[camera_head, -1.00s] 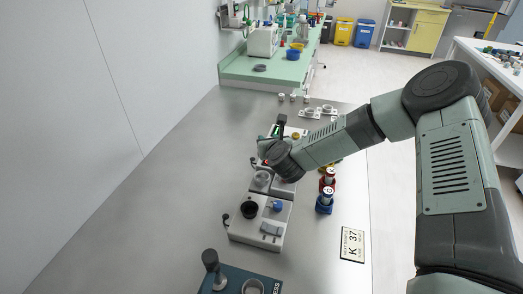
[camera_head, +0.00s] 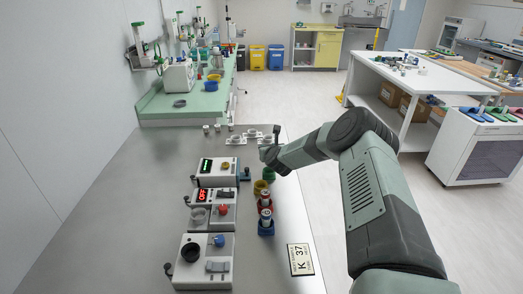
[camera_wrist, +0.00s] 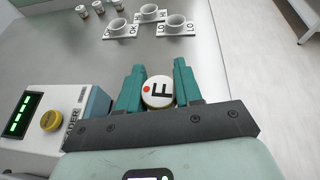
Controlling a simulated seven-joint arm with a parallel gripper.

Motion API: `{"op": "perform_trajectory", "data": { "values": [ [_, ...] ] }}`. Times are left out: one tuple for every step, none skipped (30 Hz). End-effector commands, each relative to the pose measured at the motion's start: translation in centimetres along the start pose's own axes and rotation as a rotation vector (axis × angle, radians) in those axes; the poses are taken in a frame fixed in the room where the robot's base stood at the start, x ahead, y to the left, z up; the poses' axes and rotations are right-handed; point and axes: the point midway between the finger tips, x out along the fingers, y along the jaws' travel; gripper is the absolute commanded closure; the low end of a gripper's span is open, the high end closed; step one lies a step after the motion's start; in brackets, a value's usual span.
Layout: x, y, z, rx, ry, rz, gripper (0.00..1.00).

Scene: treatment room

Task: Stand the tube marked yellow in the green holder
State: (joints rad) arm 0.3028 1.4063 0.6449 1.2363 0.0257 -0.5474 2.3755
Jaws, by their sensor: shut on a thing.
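In the wrist view my gripper (camera_wrist: 159,88) is shut on a tube, seen end-on between its two teal fingers. The tube's round white cap (camera_wrist: 158,92) carries a black letter F and a red dot. In the head view my gripper (camera_head: 269,156) is at the far part of the table, near the green holder (camera_head: 269,174). The green holder is small and partly hidden; I cannot tell the gap between them. The yellow holder (camera_head: 260,188) stands just nearer.
White-topped tubes stand in the red holder (camera_head: 264,201) and blue holder (camera_head: 266,227). Devices with displays, one green-lit (camera_head: 215,170) and one reading OFF (camera_head: 211,200), stand to the left. White labelled cup stands (camera_wrist: 150,14) lie beyond. The table's right edge is close.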

Motion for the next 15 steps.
{"op": "perform_trajectory", "data": {
  "values": [
    [0.2,0.1,-0.6,0.0,0.002,0.0,1.0],
    [0.3,0.1,-0.9,0.001,0.002,0.0,1.0],
    [0.5,0.1,-1.2,0.001,0.002,0.0,1.0],
    [0.6,0.2,-1.6,0.0,0.002,0.001,1.0],
    [0.7,0.2,-1.9,0.0,0.002,0.001,1.0],
    [0.9,0.2,-2.3,0.0,0.002,0.0,1.0],
    [1.0,0.2,-2.5,0.001,0.001,0.0,1.0],
    [1.1,0.2,-2.8,0.001,0.001,0.0,1.0],
    [1.2,0.3,-3.1,0.001,0.001,0.001,1.0],
    [1.4,0.3,-3.4,0.001,0.001,0.001,1.0],
    [1.4,0.3,-3.6,0.0,0.001,0.0,1.0],
    [1.6,0.3,-3.8,0.0,0.001,0.0,1.0],
    [1.6,0.3,-4.0,0.0,0.001,0.001,1.0],
    [1.7,0.3,-4.2,0.0,0.001,0.001,1.0],
    [1.7,0.4,-4.3,0.0,0.001,0.001,1.0]
  ]
}}
